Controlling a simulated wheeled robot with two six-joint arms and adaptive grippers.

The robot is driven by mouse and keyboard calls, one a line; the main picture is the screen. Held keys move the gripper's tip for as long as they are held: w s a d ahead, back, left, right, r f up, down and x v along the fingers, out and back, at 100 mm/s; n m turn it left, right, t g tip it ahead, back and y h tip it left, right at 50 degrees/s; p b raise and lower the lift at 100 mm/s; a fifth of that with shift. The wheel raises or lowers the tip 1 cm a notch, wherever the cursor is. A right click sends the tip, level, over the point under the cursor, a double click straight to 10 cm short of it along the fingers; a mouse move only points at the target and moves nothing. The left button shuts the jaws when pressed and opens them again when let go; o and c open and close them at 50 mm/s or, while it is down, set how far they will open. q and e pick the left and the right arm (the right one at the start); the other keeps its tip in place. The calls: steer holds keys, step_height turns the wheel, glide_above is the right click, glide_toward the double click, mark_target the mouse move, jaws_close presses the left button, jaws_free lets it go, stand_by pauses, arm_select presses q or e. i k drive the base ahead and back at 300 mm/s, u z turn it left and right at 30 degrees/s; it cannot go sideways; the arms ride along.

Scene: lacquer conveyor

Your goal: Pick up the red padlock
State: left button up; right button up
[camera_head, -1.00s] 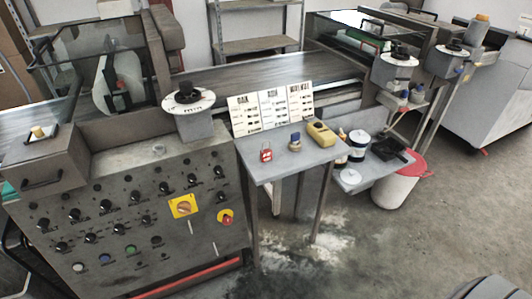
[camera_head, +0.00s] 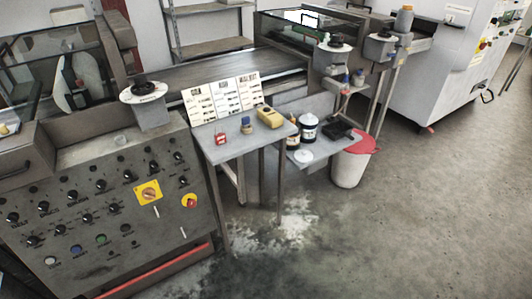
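The red padlock (camera_head: 221,138) stands on the small grey table (camera_head: 238,153), near its left edge and in front of the white charts. It looks upright and nothing touches it. Neither of my grippers shows in the head view.
On the same table are a small blue-topped jar (camera_head: 246,126), a yellow device (camera_head: 270,117) and white chart cards (camera_head: 222,99). A control panel (camera_head: 100,205) stands left. A lower shelf with jars (camera_head: 308,128) and a red-lidded bin (camera_head: 348,168) stand right. The floor (camera_head: 400,230) in front is open.

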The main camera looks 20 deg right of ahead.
mark_target(221, 138)
steer(key=z, duration=0.15)
steer(key=k, duration=0.6)
steer(key=z, duration=1.6)
steer(key=i, duration=1.95)
steer(key=u, duration=0.6)
